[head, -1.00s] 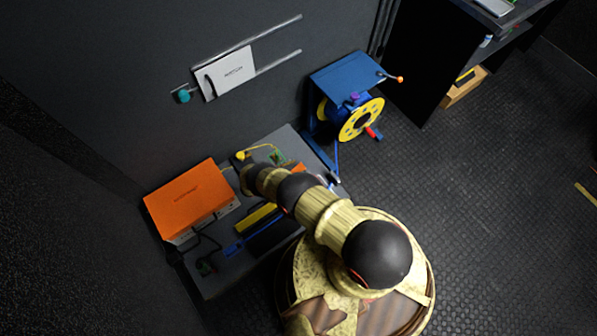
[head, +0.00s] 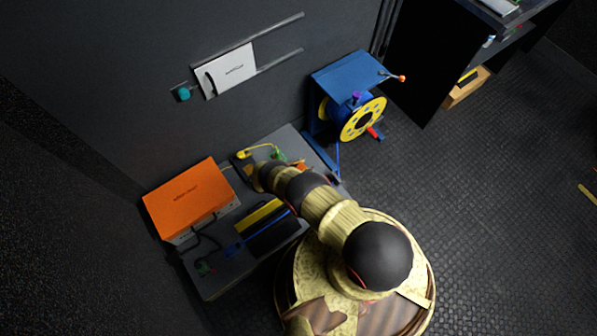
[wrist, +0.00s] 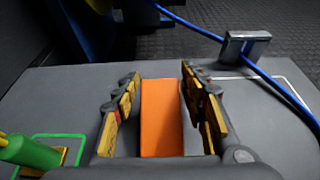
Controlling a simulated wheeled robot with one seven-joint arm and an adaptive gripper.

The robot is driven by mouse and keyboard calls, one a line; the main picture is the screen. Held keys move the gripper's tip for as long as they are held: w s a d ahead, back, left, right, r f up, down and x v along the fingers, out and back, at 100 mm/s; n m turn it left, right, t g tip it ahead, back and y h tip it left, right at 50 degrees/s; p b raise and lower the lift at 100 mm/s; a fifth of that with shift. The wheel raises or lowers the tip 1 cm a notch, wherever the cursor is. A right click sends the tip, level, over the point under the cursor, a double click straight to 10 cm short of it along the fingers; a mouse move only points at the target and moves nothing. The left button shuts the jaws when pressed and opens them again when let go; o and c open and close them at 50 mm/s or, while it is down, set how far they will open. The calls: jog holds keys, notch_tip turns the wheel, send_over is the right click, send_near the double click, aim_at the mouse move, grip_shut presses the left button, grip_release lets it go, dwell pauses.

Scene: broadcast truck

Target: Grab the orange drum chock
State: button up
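The orange drum chock (wrist: 161,120) is a plain orange block on the grey bench top in the wrist view. My gripper (wrist: 160,82) is open, with one yellow-padded finger on each side of the chock. A gap shows on the left side and a narrower one on the right. In the head view only a small orange part of the chock (head: 301,166) shows beyond my arm, which hides most of the gripper.
A green connector (wrist: 32,152) lies left of my gripper. A blue cable (wrist: 275,85) runs through a metal guide (wrist: 243,47) on the right. In the head view an orange case (head: 190,197) stands on the bench's left, and a blue stand with a yellow reel (head: 362,119) stands behind.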

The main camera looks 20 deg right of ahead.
jog(key=c, duration=1)
jog(key=shift+r, duration=0.1)
